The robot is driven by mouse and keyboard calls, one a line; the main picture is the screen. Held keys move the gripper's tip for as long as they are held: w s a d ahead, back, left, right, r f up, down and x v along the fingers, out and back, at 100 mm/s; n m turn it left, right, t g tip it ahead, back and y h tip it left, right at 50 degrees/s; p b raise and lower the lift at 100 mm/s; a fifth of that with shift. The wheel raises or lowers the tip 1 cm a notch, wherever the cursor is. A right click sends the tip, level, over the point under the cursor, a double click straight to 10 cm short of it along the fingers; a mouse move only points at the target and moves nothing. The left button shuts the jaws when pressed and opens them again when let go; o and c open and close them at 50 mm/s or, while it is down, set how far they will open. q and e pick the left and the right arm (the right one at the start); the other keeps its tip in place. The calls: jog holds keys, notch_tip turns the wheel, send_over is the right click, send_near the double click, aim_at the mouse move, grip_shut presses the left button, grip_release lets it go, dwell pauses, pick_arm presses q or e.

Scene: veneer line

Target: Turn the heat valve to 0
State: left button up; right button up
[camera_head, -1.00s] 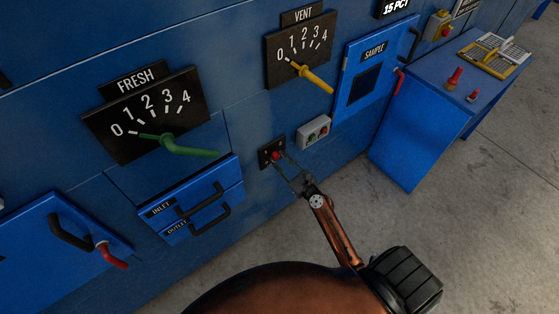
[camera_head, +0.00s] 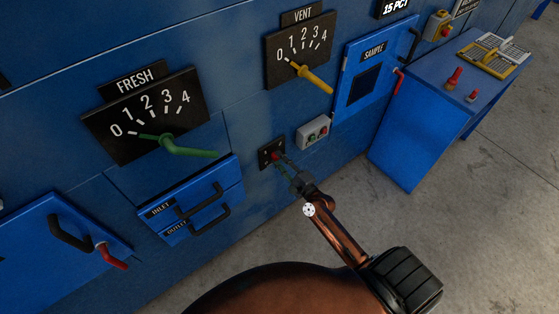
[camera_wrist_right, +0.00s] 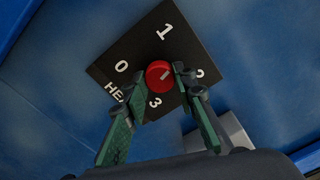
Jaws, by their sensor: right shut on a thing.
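The heat valve is a red round knob (camera_wrist_right: 160,74) on a black square plate (camera_wrist_right: 115,71) with white 0, 1, 2, 3 and a partly hidden HEAT label. A short pale mark on the knob slants toward the upper right in the wrist view, roughly between 1 and 2. My right gripper (camera_wrist_right: 159,80) is shut on the knob, one green finger on each side. In the head view the right gripper (camera_head: 280,160) reaches the small black plate (camera_head: 265,150) on the blue wall, and hides part of the knob. My left gripper is not in view.
A grey button box (camera_head: 313,131) sits just right of the plate. The yellow vent lever (camera_head: 316,80) is above, the green fresh lever (camera_head: 185,149) and inlet and outlet drawers (camera_head: 192,211) are left. A blue cabinet (camera_head: 415,130) stands right, with open floor in front.

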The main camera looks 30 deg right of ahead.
jog(key=n+p, duration=0.6)
jog(key=n, duration=1.8)
jog(key=shift+n+p, duration=0.3)
dwell(0.3)
jog(key=o, duration=1.2)
jog(key=shift+c, duration=0.2)
jog(key=s, duration=1.2)
jog(key=shift+d, duration=0.45)
